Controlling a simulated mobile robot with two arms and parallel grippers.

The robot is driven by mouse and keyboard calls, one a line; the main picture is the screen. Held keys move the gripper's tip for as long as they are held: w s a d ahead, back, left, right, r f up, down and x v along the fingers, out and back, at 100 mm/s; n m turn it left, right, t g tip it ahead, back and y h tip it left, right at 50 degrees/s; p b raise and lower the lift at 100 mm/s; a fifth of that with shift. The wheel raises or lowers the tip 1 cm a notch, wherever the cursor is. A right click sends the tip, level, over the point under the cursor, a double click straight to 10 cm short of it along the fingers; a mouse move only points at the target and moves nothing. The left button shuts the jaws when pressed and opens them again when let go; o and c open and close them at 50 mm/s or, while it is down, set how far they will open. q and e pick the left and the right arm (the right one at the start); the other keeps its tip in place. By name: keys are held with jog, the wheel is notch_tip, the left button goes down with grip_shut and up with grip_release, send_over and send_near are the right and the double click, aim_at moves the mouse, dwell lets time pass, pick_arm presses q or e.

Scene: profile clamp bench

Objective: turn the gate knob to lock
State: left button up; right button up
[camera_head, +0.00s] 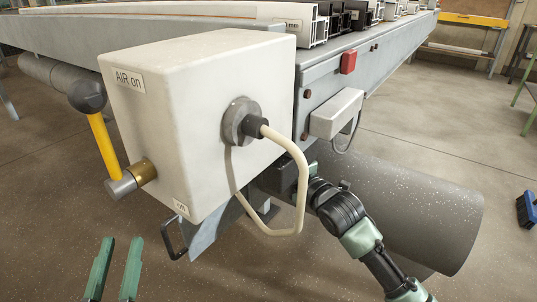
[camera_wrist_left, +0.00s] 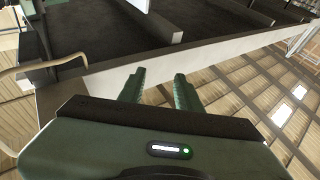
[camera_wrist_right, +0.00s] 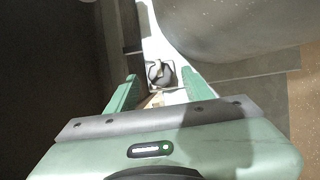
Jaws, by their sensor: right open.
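In the right wrist view a small round grey knob-like part (camera_wrist_right: 160,73) on a pale mount shows beyond and between the fingertips of my right gripper (camera_wrist_right: 158,88). I cannot tell for sure that it is the gate knob, and no lock mark is readable. The right gripper is open, with nothing seen between its fingers. In the head view the right arm reaches in under the bench, and its fingers are hidden behind the white box. My left gripper (camera_head: 115,268) is open and empty, low at the left in front of the box; its fingers also show apart in the left wrist view (camera_wrist_left: 158,88).
The white box (camera_head: 170,110), labelled "AIR on", carries a cable (camera_head: 295,165) that loops down near my right arm. A red block (camera_head: 348,62) is on the bench side (camera_head: 385,48). A grey cylinder (camera_head: 420,205) lies behind my right arm.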

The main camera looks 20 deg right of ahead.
jog(key=shift+b+x, duration=0.4)
jog(key=shift+x, duration=1.55)
pick_arm(q)
jog(key=r+t, duration=0.1)
jog(key=s+r, duration=0.1)
jog(key=s+r+t+h, duration=0.1)
jog(key=r, duration=0.1)
jog(key=shift+s+r+t, duration=0.1)
jog(key=shift+t, duration=0.2)
pick_arm(e)
jog(key=shift+c, duration=0.3)
